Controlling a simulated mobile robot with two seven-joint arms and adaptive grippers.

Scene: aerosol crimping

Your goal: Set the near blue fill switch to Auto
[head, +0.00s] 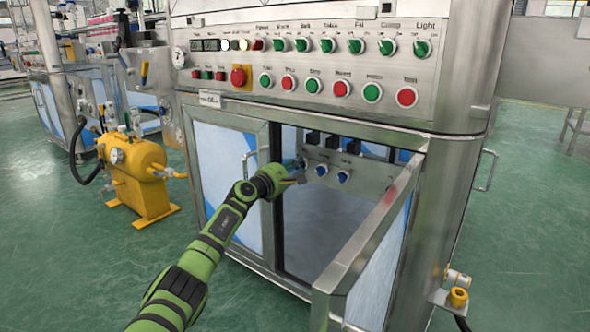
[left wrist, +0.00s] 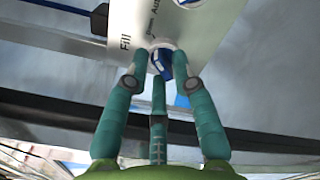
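The near blue fill switch (left wrist: 162,62) is a blue knob in a pale round collar, on a light panel printed "Fill", with a partly cut-off "Auto" beside it. I cannot read which mark the knob points to. My left gripper (left wrist: 160,65) has two fingertips on either side of the knob and a third finger below it. Whether they press on the knob is unclear. In the head view my left gripper (head: 294,172) reaches into the open cabinet at the left end of the switch panel (head: 372,184) and hides this switch. My right gripper is not in view.
Two other blue knobs (head: 321,170) (head: 343,177) sit to the right on the same panel. The open cabinet door (head: 370,245) stands out on the right. The closed door (head: 228,175) is on the left. The button console (head: 320,60) is above.

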